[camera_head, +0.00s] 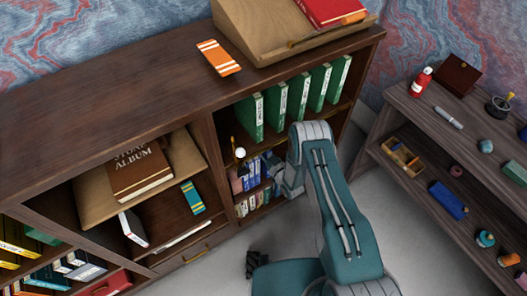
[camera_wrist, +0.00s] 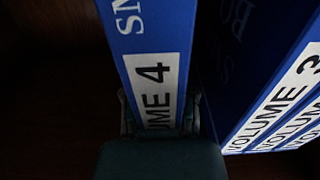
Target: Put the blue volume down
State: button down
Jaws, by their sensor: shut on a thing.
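In the wrist view a blue volume with a white label reading "4" (camera_wrist: 142,40) stands upright between the fingers of my gripper (camera_wrist: 160,115), which is shut on it. Directly to its right are other blue volumes, the nearest labelled "VOLUME 3" (camera_wrist: 245,85). A dark narrow gap shows between them. In the head view blue volumes (camera_head: 249,173) stand in the middle compartment of the dark wooden bookcase, and my gripper (camera_head: 280,175) reaches in there, partly hidden by my arm. The lower end of the held volume is hidden by the gripper, so its contact with the shelf cannot be told.
Green binders (camera_head: 277,107) stand on the shelf above. White-labelled books (camera_head: 250,203) fill the shelf below. A white knob-topped object (camera_head: 239,153) is at the compartment's left. In the wrist view the space left of the held volume is dark and looks empty.

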jog(key=shift+f, duration=0.15)
jog(key=shift+c, duration=2)
grip_release()
jog(key=v, duration=1.2)
jog(key=shift+d, duration=0.1)
